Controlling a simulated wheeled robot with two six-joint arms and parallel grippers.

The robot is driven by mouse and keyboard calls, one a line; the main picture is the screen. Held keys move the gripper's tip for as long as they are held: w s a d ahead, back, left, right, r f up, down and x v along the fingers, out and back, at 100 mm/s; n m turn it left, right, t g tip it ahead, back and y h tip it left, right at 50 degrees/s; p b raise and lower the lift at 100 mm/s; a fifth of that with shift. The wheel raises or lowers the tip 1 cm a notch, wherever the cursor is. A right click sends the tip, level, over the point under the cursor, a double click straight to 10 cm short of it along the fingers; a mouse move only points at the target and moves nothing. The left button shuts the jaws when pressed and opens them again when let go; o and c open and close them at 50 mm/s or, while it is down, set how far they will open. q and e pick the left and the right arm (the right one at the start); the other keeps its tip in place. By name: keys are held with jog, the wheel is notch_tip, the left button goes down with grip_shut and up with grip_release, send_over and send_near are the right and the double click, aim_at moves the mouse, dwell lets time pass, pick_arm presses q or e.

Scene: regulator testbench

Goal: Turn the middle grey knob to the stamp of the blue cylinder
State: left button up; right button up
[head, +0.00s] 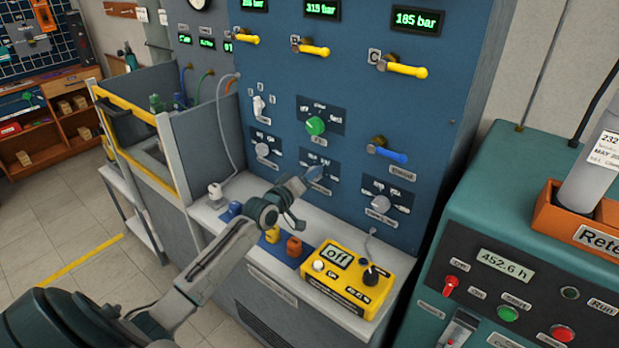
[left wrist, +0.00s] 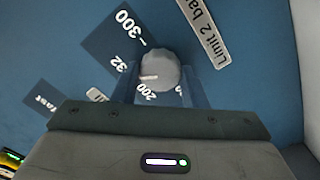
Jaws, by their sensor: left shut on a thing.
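The middle grey knob (left wrist: 160,72) sits on a dark plate with stamped numbers, above a "Limit 2 bar" label (left wrist: 212,35). Its white pointer mark faces left in the left wrist view, near the partly hidden "32…" and "200" stamps. "300" stands at upper left. My left gripper (head: 314,176) is at the blue panel, its fingers shut on both sides of this knob; the fingers also show in the left wrist view (left wrist: 160,92). The knob is mostly hidden in the head view. A blue cylinder (head: 235,208) stands on the ledge; its stamp is too small to read.
Other grey knobs lie left (head: 262,149) and right (head: 380,204). A green knob (head: 316,125) and a blue-handled valve (head: 388,154) are above. An orange cylinder (head: 294,246), a yellow cylinder (head: 272,234) and a yellow box reading "off" (head: 346,279) stand below on the ledge.

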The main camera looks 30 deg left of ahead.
pick_arm(q)
jog(key=shift+f, duration=0.1)
jog(key=o, duration=1)
jog(key=shift+s, duration=0.1)
jog(key=s+p, duration=0.6)
jog(key=s, duration=0.1)
jog(key=s+p, duration=0.3)
jog(key=p, duration=0.1)
jog(key=shift+s+a, duration=0.3)
jog(key=shift+a, duration=0.1)
